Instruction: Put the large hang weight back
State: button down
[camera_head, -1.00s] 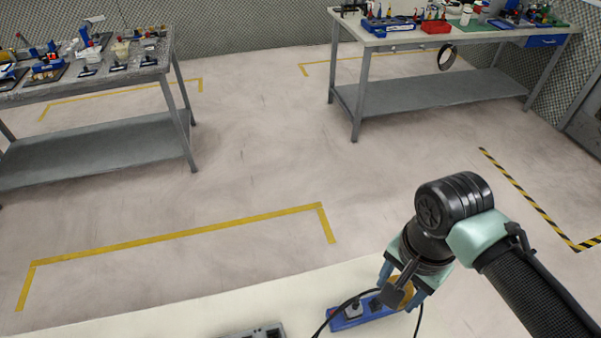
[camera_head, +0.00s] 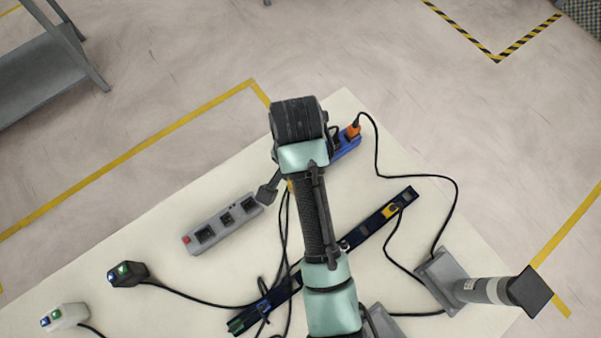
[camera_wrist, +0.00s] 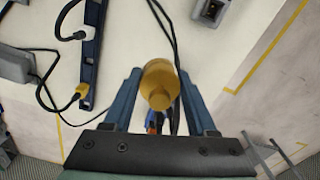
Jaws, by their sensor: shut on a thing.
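A brass-yellow cylindrical weight (camera_wrist: 159,92) sits between the blue fingers of my gripper (camera_wrist: 160,76) in the wrist view. My gripper is shut on it, above the cream table (camera_wrist: 130,40). In the head view my arm and wrist cover most of the gripper, and only a sliver of yellow shows beside the arm. I cannot tell how high the weight is above the table. I see no clear hook or rack for it.
On the table lie a grey power strip (camera_head: 222,222), a blue strip (camera_head: 347,146) with an orange plug (camera_head: 353,130), a long dark-blue strip (camera_head: 375,223) and loose black cables. A black device (camera_head: 128,273), a white device (camera_head: 64,316) and a grey post stand (camera_head: 485,290) are also there.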

jog(key=s+f+m, duration=0.1)
jog(key=s+f, duration=0.3)
jog(key=s, duration=0.3)
jog(key=f, duration=1)
jog(key=shift+d+b, duration=0.2)
jog(key=shift+b, duration=0.15)
jog(key=shift+c, duration=1)
grip_release()
jog(key=shift+f, duration=0.1)
